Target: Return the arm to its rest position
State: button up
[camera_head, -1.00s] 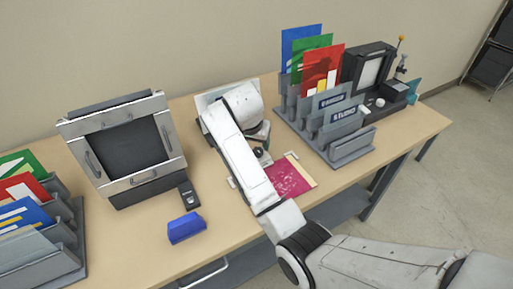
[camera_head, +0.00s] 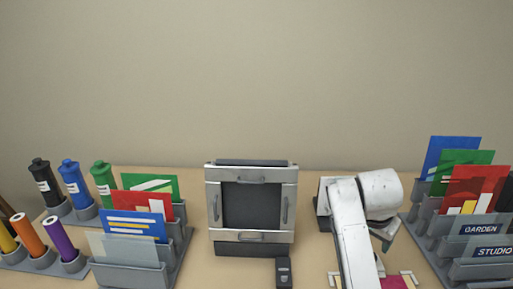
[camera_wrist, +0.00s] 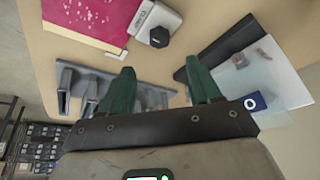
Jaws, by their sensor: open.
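My arm reaches over the table at the right of the head view. My gripper shows in the wrist view (camera_wrist: 162,88) as two green fingers, well apart, with nothing held between them. In the head view the arm hides most of the gripper. A magenta sheet (camera_wrist: 95,20) lies beyond the fingers, beside a small white device with a black knob (camera_wrist: 158,35). Only a sliver of the magenta sheet (camera_head: 397,283) shows at the bottom of the head view.
A silver-framed dark panel (camera_head: 252,206) stands mid-table, with a small black device (camera_head: 283,272) before it. Several coloured bottles (camera_head: 72,184) stand far left. In the wrist view, a pale translucent sheet (camera_wrist: 275,75) lies right of the fingers.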

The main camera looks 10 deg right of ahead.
jog(key=s+a+f+n, duration=0.1)
jog(key=f, duration=0.1)
jog(key=s+a+f+n, duration=0.1)
jog(key=s+a+f, duration=0.1)
jog(key=s+a+f+n, duration=0.1)
jog(key=s+f, duration=0.1)
jog(key=shift+a+f+t+y, duration=0.15)
jog(key=shift+f+t+y, duration=0.1)
jog(key=shift+t+y, duration=0.15)
jog(key=s+a+f+n, duration=0.2)
jog(key=s, duration=0.1)
jog(key=s+a+f+n+y, duration=0.1)
jog(key=s, duration=0.1)
jog(key=shift+s+a+f+t, duration=0.1)
jog(key=shift+a+f+t, duration=0.15)
jog(key=shift+t, duration=0.15)
jog(key=s+a+f+n+t+y, duration=0.15)
jog(key=s+a+n, duration=0.5)
jog(key=s, duration=0.65)
jog(key=s+d+f+g, duration=0.1)
jog(key=s+f+g, duration=0.3)
jog(key=s, duration=0.5)
notch_tip(320, 180, down, 2)
jog(key=shift+s+f+m, duration=0.1)
jog(key=shift+s+m, duration=0.25)
